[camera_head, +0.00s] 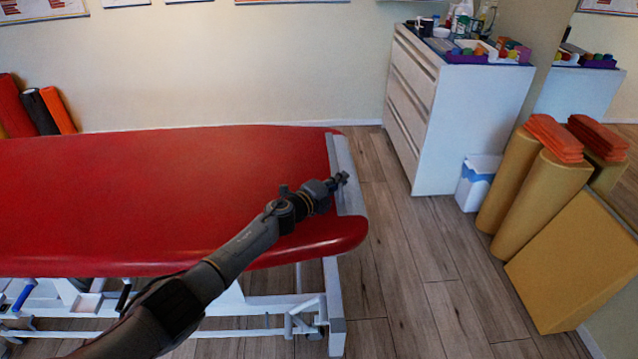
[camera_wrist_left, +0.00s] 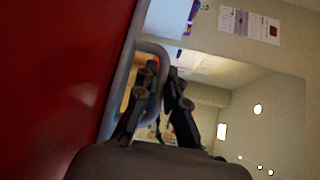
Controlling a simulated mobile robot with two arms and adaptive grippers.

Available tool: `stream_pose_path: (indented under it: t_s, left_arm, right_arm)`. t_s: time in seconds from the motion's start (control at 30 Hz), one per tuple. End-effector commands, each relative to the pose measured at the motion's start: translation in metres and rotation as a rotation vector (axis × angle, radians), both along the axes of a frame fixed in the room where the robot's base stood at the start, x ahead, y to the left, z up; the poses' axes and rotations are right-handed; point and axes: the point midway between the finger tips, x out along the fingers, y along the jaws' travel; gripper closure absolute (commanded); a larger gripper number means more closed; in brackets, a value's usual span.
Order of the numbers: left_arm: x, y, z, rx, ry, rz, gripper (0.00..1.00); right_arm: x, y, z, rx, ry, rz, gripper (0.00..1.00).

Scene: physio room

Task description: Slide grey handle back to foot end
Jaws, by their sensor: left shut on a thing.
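The red treatment table (camera_head: 150,190) fills the left and middle of the head view. The grey handle (camera_head: 349,201) lies across its right end, along the edge of the red padding. My left gripper (camera_head: 342,179) reaches over the padding from the front left and is shut on the handle near its middle. In the left wrist view, the curved grey handle (camera_wrist_left: 158,50) shows at the fingers of my left gripper (camera_wrist_left: 165,78), beside the red padding. The fingers hide part of the handle. My right gripper is in neither view.
A white drawer cabinet (camera_head: 465,115) with small items on top stands at the back right. Yellow rolls (camera_head: 540,200), orange pads (camera_head: 553,138) and a blue-white bin (camera_head: 478,183) stand near it. The wooden floor (camera_head: 420,270) beyond the table's right end is clear.

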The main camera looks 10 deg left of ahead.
Motion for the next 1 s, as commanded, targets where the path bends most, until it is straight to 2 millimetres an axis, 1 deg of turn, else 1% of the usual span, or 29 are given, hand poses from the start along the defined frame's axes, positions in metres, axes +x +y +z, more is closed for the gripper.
stream_pose_path:
  t_s: [0.03,0.17,0.53,0.57,0.6,1.0]
  left_arm:
    - [0.0002,-0.0060,-0.0022,0.000,0.003,-0.004,1.00]
    - [0.0017,-0.0127,-0.0017,0.000,0.002,-0.004,1.00]
    - [0.0021,-0.0152,-0.0009,-0.001,0.001,-0.004,1.00]
    - [0.0022,-0.0153,-0.0008,-0.001,0.001,-0.004,0.88]
    - [0.0022,-0.0154,-0.0007,-0.001,0.001,-0.004,0.80]
    - [0.0015,-0.0109,0.0002,0.001,-0.001,0.001,0.79]
  right_arm:
    - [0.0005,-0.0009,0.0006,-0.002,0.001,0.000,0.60]
    - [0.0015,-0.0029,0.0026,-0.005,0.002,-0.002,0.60]
    - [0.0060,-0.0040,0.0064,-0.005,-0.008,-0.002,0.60]
    - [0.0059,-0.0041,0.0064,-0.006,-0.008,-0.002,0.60]
    - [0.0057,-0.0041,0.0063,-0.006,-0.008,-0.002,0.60]
    - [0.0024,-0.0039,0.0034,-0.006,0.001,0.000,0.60]
